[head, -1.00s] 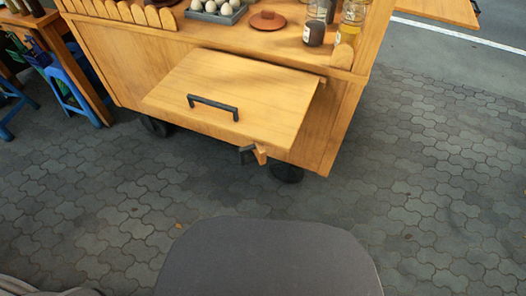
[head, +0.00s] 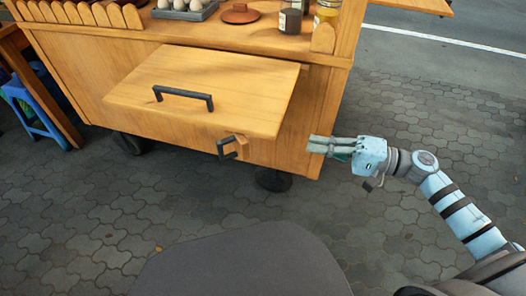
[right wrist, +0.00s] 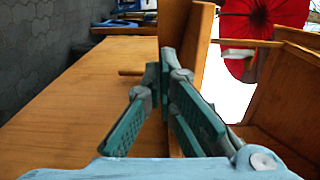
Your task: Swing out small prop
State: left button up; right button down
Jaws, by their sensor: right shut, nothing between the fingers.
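The small prop (head: 240,145) is a short wooden piece with a dark bracket-shaped handle. It sits on the cart's front, under the right part of a raised wooden flap (head: 240,85) with a long dark handle. My right gripper (head: 312,144) is in front of the cart's right corner, to the right of the prop and apart from it. Its fingers are closed and empty, pointing left. The right wrist view shows the teal fingers (right wrist: 158,72) close together beside wooden panels; a small wooden peg shows just left of them. My left gripper is not in view.
The wooden cart (head: 70,65) stands on dark wheels (head: 273,180). Its top carries an egg tray (head: 185,10), a reddish lid (head: 240,14) and jars (head: 290,18). A blue stool (head: 40,120) is at the left. The paving before and right of the cart is clear.

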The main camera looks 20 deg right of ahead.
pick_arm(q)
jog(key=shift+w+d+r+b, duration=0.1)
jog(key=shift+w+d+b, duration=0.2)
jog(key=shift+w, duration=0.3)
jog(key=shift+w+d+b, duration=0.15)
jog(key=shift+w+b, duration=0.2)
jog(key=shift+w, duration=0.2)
pick_arm(e)
jog(key=s+a+x, duration=0.1)
jog(key=s+x, duration=0.1)
jog(key=x, duration=1)
jog(key=shift+a+r, duration=0.35)
jog(key=shift+a, duration=0.15)
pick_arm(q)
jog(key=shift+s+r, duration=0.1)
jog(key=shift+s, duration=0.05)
pick_arm(e)
jog(key=shift+a, duration=0.1)
